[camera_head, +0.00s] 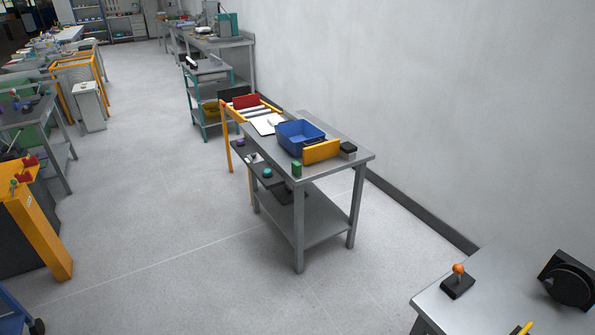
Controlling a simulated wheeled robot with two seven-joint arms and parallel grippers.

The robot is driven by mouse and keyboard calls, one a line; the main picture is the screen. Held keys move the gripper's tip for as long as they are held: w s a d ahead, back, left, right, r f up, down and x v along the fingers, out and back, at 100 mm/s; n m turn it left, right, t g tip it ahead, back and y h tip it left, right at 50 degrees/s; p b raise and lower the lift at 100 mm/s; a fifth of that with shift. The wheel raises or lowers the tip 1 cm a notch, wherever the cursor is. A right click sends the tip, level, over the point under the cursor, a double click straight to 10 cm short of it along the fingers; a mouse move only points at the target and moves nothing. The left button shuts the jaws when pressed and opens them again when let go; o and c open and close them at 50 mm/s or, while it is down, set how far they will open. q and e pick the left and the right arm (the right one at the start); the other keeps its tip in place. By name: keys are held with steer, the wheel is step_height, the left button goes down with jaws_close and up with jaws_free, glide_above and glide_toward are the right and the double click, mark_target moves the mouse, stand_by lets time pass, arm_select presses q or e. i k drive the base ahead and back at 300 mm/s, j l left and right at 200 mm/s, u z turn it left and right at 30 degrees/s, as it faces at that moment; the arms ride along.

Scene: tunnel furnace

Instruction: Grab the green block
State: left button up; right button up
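The green block (297,169) is small and stands upright near the front left corner of the grey metal table (350,165) in the middle of the view. A blue bin (301,138) and a yellow-orange piece (322,152) are behind it on the same table. Neither of my grippers shows in the head view, and nothing is seen touching the block.
A dark shelf (262,173) with small items runs along the table's left side. A yellow frame (225,138) stands behind. A grey worktop (440,299) with an orange-knobbed joystick (457,280) is at the lower right. Floor (170,240) left of the table is clear.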

mark_target(296, 166)
steer(key=i+z, duration=0.1)
steer(key=z, duration=0.25)
steer(key=j+z, duration=0.15)
steer(key=z, duration=0.2)
steer(key=i+j+z, duration=0.1)
steer(key=z, duration=0.2)
steer(key=i+j+z, duration=0.2)
steer(key=j, duration=0.35)
steer(key=i+j+z, duration=0.25)
steer(key=j, duration=0.3)
steer(key=j+z, duration=0.2)
steer(key=j, duration=0.35)
steer(key=i+j+z, duration=0.1)
steer(key=j+z, duration=0.15)
steer(key=j, duration=0.35)
